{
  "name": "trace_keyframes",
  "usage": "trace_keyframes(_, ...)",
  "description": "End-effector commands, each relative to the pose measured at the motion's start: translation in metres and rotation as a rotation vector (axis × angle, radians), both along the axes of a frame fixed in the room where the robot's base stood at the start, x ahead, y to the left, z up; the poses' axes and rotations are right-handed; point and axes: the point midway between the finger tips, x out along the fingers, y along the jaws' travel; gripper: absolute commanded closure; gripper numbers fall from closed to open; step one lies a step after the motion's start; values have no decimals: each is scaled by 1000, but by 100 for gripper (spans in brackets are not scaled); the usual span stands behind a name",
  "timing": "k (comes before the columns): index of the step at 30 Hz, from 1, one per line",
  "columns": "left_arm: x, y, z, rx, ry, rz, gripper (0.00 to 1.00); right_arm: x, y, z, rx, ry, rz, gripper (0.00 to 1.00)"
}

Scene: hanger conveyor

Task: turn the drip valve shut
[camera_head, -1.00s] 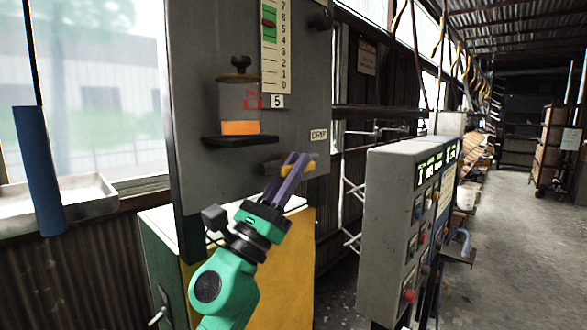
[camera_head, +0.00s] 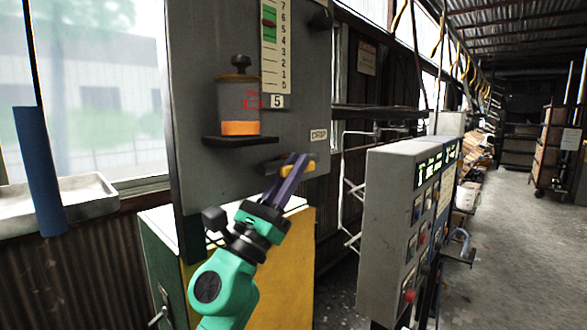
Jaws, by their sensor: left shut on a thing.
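The drip valve (camera_head: 300,167) sits low on the right of the grey panel, with a yellow handle, below a label reading DRIP (camera_head: 319,136). The handle lies roughly level, slightly tilted. My left gripper (camera_head: 297,166) has its purple fingers shut on the handle, which shows at both sides of them. The fingers hide part of the valve. A clear oil cup (camera_head: 238,98) with orange fluid at its bottom stands on a dark shelf, up and left of the valve. My right gripper is not in view.
The grey panel (camera_head: 205,60) carries a level scale (camera_head: 275,50) and a tag reading 5. A grey control cabinet (camera_head: 388,215) with buttons stands to the right. A yellow cabinet (camera_head: 290,265) is below the panel. Open floor lies at the far right.

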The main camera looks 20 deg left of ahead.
Motion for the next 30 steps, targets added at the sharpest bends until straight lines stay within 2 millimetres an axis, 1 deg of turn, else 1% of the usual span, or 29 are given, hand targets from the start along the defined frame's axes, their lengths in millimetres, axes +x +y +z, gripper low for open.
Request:
trace_keyframes(5, 1, -1, 4, 14, 27, -1, 100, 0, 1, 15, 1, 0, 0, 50)
trace_keyframes(8, 1, -2, 8, 28, 57, -2, 100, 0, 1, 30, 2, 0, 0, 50)
trace_keyframes(12, 1, -2, 14, 56, 117, 0, 100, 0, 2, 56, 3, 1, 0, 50)
trace_keyframes(16, 2, -3, 16, 89, 190, 0, 100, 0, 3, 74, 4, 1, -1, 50)
trace_keyframes(19, 2, -3, 16, 113, 249, 2, 100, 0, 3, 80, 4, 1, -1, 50)
trace_keyframes(30, 6, -2, 26, 184, 451, 5, 100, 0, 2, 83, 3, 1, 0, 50)
